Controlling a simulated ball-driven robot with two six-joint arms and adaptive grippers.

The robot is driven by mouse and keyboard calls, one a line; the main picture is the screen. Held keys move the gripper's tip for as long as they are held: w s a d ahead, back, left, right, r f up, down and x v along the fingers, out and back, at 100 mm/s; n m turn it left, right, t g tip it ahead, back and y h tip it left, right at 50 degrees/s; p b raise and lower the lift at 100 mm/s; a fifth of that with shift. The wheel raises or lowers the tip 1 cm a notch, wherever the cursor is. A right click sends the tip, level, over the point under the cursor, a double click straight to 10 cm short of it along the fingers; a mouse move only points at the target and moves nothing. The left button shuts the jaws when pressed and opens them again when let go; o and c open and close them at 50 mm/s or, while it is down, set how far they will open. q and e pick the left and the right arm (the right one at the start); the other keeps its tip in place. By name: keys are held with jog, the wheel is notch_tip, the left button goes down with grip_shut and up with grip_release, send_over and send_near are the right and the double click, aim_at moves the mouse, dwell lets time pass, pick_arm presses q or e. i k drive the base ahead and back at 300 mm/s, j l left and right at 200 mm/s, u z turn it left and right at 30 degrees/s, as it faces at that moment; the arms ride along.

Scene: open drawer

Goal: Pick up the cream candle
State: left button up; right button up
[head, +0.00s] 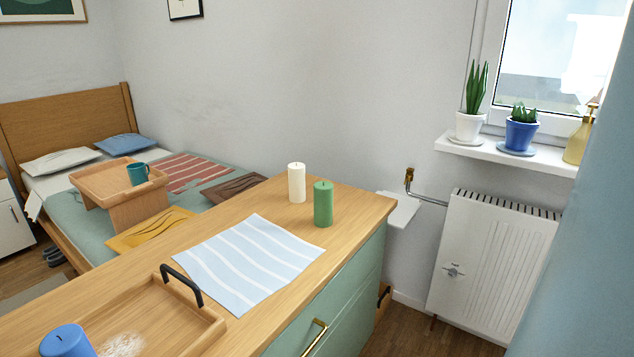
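The cream candle (296,183) stands upright on the wooden top of the green dresser, towards its far end. Neither of my grippers shows in the head view.
A blue striped cloth (248,262) lies flat nearer on the dresser top (377,200). A radiator (494,262) stands at right, a bed behind.

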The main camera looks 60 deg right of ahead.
aim_at(296, 169)
jog(key=k+l+z, duration=0.15)
jog(key=z, duration=1.45)
jog(key=l+u, duration=0.1)
jog(key=u, duration=0.9)
jog(key=l+u, duration=0.4)
jog(key=l, duration=0.15)
jog(key=l+u, duration=0.85)
jog(key=l, duration=0.25)
